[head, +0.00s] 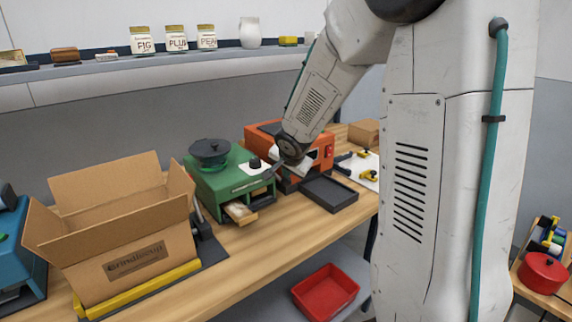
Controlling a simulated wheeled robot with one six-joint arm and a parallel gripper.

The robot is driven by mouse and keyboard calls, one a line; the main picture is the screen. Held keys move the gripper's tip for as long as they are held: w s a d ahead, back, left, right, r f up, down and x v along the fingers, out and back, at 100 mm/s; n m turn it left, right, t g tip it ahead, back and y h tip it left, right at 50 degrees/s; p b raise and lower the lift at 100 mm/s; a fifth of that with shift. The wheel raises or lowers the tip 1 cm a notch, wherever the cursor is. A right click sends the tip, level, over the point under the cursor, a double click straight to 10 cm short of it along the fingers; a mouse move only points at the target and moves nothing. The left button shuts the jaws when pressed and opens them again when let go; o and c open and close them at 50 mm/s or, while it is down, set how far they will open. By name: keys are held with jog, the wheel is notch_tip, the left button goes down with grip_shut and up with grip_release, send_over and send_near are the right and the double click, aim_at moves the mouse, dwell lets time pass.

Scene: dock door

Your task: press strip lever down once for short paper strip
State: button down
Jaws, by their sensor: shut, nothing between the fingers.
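A green machine (225,183) with a dark round part on top (209,150) stands on the wooden bench, left of an orange machine (262,135). A pale piece (238,210) shows in the low opening at its front; I cannot tell whether it is a paper strip. A small black knob (255,163) sits on its top right. My gripper (268,173) is shut and empty at the green machine's right front corner. It is close to a dark lever-like part there, but I cannot tell whether they touch. My wrist hides part of the orange machine.
An open cardboard box (128,262) stands left of the green machine, with a yellow bar (150,289) along its front. A black tray (328,193) lies to the right. A red bin (325,291) sits below the bench. Jars (175,39) line the shelf behind.

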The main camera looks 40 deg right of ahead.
jog(key=shift+w+r, duration=0.15)
jog(key=shift+r, duration=0.9)
jog(key=shift+w+r, duration=0.2)
jog(key=shift+r, duration=0.8)
jog(key=shift+w+r, duration=0.15)
jog(key=shift+r, duration=0.9)
jog(key=r, duration=0.5)
jog(key=shift+w, duration=0.35)
jog(key=s+a+n+g+y, duration=0.1)
jog(key=s+a+n, duration=0.3)
jog(key=s, duration=0.7)
jog(key=s+a+f+n+g+y, duration=0.1)
jog(key=s+a+n, duration=0.3)
jog(key=s+a, duration=0.4)
jog(key=s+a+n+g+y, duration=0.1)
jog(key=s+a+n+g, duration=0.2)
jog(key=s, duration=1.2)
jog(key=a+n, duration=0.2)
jog(key=a, duration=0.1)
jog(key=shift+s+a+f+g, duration=0.15)
jog(key=shift+a+f+g, duration=0.1)
jog(key=shift+g, duration=0.05)
